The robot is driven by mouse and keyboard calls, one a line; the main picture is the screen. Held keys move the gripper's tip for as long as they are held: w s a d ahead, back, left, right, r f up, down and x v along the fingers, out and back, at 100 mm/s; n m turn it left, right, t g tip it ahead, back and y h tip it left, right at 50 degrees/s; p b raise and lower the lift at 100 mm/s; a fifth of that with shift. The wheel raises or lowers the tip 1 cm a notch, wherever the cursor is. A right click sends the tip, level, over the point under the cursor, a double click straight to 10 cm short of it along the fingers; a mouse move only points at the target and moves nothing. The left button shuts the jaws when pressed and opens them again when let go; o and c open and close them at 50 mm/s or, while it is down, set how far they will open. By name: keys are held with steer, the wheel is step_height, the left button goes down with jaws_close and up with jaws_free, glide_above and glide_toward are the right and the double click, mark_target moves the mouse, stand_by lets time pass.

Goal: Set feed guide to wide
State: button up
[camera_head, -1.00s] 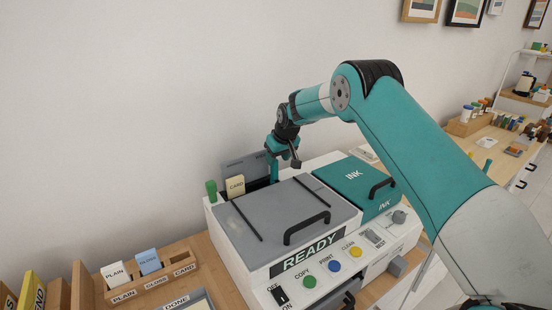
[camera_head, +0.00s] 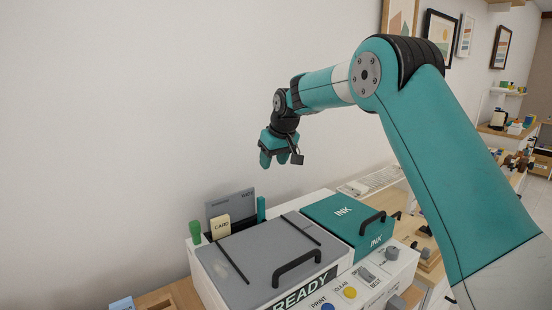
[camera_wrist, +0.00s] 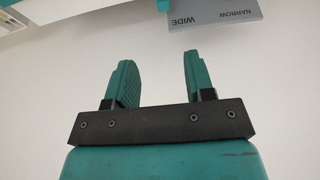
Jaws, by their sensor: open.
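The grey feed panel (camera_head: 232,205) stands upright at the back of the printer, with small labels that read NARROW and WIDE in the wrist view (camera_wrist: 212,14). A teal upright guide (camera_head: 261,208) stands at the panel's right end, beside the WIDE label. Its edge also shows at the top of the wrist view (camera_wrist: 163,5). A cream CARD sheet (camera_head: 221,228) stands in front of the panel's left part. My gripper (camera_head: 278,160) is open and empty in the air above and behind the printer, clear of the guide; its fingers show apart in the wrist view (camera_wrist: 158,75).
The grey lid with a black handle (camera_head: 275,255) and the teal INK cover (camera_head: 340,220) top the printer. The white wall (camera_head: 120,120) is close behind. The air around my gripper is free.

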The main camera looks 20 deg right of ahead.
steer(key=shift+v, duration=1.25)
steer(key=s+a+r+n+g+y, duration=0.1)
steer(key=s+a, duration=0.5)
steer(key=s, duration=0.3)
steer(key=s+a+r+n+g+y, duration=0.1)
steer(key=s+a+n, duration=0.1)
steer(key=s+a, duration=0.55)
steer(key=s+a+f+n+g, duration=0.1)
steer(key=s+f, duration=0.1)
steer(key=s, duration=1.1)
steer(key=s+a+f+g+y, duration=0.1)
steer(key=s+f, duration=0.1)
steer(key=s, duration=1.1)
steer(key=shift+s+a+f+n+g, duration=0.25)
steer(key=shift+s+n+g, duration=0.05)
steer(key=shift+s+n, duration=0.1)
